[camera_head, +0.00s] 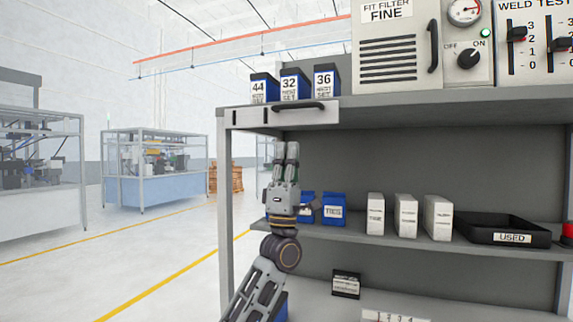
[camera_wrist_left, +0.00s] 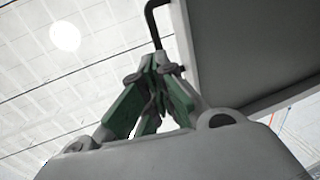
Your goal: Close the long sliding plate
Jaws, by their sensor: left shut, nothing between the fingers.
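A long pale plate (camera_head: 285,118) with a black bar handle (camera_head: 300,106) and two dark slots sits at the left front of the upper shelf. Its left end is near the left post. My left gripper (camera_head: 286,146) points up just below the plate, under the handle. It is shut and empty, with its fingertips apart from the handle. In the left wrist view the closed fingers (camera_wrist_left: 157,62) show beside a black bar handle (camera_wrist_left: 150,20) and a grey surface (camera_wrist_left: 255,45). My right gripper is not in view.
Blue boxes (camera_head: 296,88) stand on the shelf above the plate. A vented filter panel (camera_head: 388,70) with a vertical handle is to the right. The middle shelf (camera_head: 360,234) holds blue packs, white boxes (camera_head: 406,216) and a black tray (camera_head: 512,238). The space left of the rack is open.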

